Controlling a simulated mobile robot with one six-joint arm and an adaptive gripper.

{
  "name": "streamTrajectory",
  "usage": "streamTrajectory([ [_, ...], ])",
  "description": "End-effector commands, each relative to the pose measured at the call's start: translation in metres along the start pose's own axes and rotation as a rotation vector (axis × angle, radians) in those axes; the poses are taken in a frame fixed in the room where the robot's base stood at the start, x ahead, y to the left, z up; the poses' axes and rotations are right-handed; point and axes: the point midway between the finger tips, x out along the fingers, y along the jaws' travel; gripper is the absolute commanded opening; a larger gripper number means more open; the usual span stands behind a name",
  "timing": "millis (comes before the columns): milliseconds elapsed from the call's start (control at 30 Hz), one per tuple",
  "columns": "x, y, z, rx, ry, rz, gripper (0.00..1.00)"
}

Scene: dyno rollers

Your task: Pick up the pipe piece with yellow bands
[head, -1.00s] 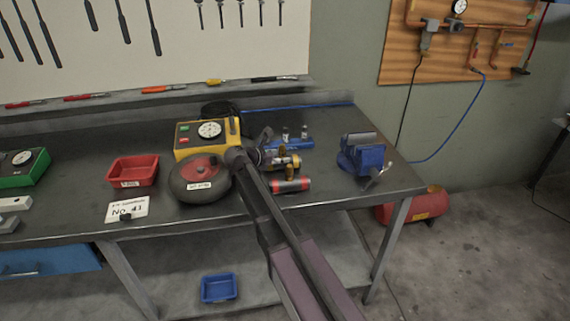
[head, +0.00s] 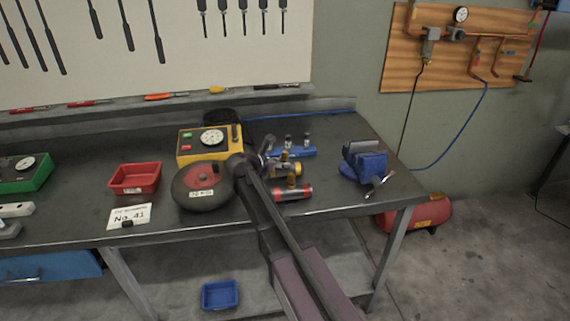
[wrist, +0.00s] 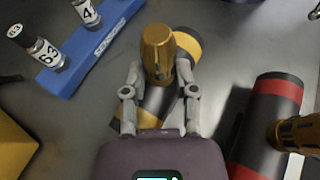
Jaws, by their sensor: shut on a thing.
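The pipe piece with yellow bands (wrist: 188,46) is dark and lies on the bench top, with a brass fitting (wrist: 157,50) standing up from its middle. In the head view the yellow-banded pipe piece (head: 296,169) is partly hidden by my arm. My gripper (wrist: 160,72) comes down over it, one finger on each side of the brass fitting, and is shut on the piece. My gripper also shows in the head view (head: 270,155), small and partly hidden. I cannot tell whether the piece is lifted off the bench.
A similar pipe piece with red bands (wrist: 270,100) lies close on the right. A blue block with numbered vials (wrist: 85,45) is at the upper left. A round black and red disc (head: 200,187), a yellow gauge box (head: 190,155) and a blue vise (head: 367,165) stand around on the bench.

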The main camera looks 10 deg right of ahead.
Motion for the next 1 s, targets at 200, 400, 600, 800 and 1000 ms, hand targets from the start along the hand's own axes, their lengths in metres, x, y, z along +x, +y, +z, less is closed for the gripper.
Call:
streamTrajectory([
  [200, -0.006, 0.0, 0.015, -0.001, -0.003, 0.001, 0.0],
  [400, -0.014, 0.0, 0.033, -0.001, -0.003, 0.001, 0.0],
  [600, -0.021, 0.001, 0.052, -0.001, -0.003, 0.001, 0.0],
  [800, -0.029, 0.001, 0.069, -0.001, -0.003, 0.001, 0.0],
  [1000, -0.034, 0.001, 0.082, -0.001, -0.003, 0.001, 0.0],
])
